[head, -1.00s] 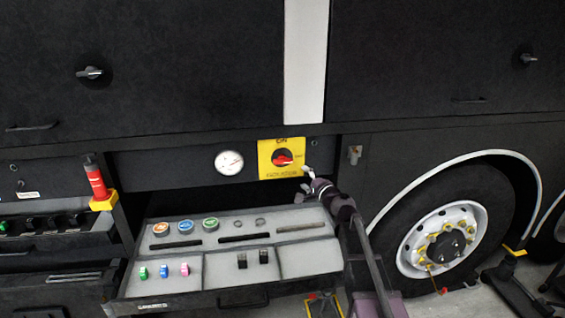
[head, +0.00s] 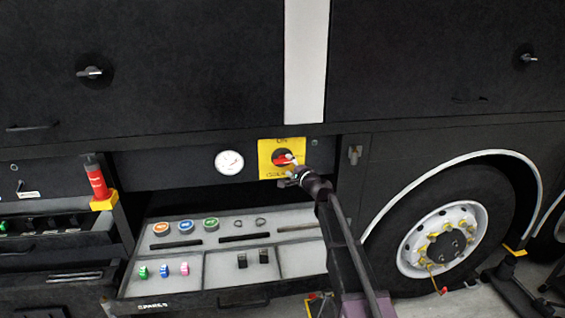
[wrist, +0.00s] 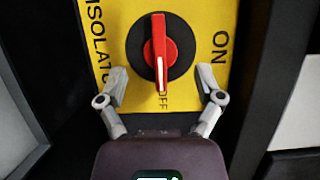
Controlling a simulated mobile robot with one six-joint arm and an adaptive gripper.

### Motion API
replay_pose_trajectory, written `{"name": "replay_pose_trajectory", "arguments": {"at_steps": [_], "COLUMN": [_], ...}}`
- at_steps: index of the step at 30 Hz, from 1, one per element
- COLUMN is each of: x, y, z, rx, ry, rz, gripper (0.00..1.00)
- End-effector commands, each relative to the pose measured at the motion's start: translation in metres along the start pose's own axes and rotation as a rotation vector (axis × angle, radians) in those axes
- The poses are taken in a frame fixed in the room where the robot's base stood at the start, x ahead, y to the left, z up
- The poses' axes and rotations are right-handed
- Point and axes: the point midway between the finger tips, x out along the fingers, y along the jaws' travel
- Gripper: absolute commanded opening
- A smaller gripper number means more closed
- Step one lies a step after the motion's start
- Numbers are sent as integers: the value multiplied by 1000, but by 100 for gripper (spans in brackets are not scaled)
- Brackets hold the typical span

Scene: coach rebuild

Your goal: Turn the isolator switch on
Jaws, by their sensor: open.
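The isolator switch is a red handle (wrist: 160,50) on a round black base, set on a yellow plate (wrist: 185,108) with ISOLATOR, ON and OFF lettering. In the wrist view the handle's white line points down at OFF, and ON is at the right. In the head view the yellow plate (head: 267,160) is on the dark panel, with the red handle (head: 281,159) partly hidden. My gripper (wrist: 160,90) is open in front of the plate, with one finger on each side of the handle's lower end. I see no finger touching the handle.
A round white gauge (head: 229,162) is left of the plate. An open drawer (head: 215,298) with coloured caps and small parts juts out below. A red cylinder (head: 97,182) stands at the left. A wheel (head: 440,240) is at the right.

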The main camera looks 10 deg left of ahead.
Motion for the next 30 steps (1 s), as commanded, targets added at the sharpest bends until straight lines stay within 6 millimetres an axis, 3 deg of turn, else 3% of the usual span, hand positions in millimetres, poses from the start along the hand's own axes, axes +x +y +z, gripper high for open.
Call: {"name": "replay_pose_trajectory", "arguments": {"at_steps": [3, 9, 22, 23, 30], "x": [19, 35, 38, 38, 38], "y": [0, 0, 0, 0, 0], "z": [-1, 0, 0, 0, 0], "rx": [0, 0, 0, 0, 0], "ry": [-1, -1, 0, 0, 0], "rz": [0, 0, 0, 0, 0], "gripper": [85, 85, 85, 79, 8]}}
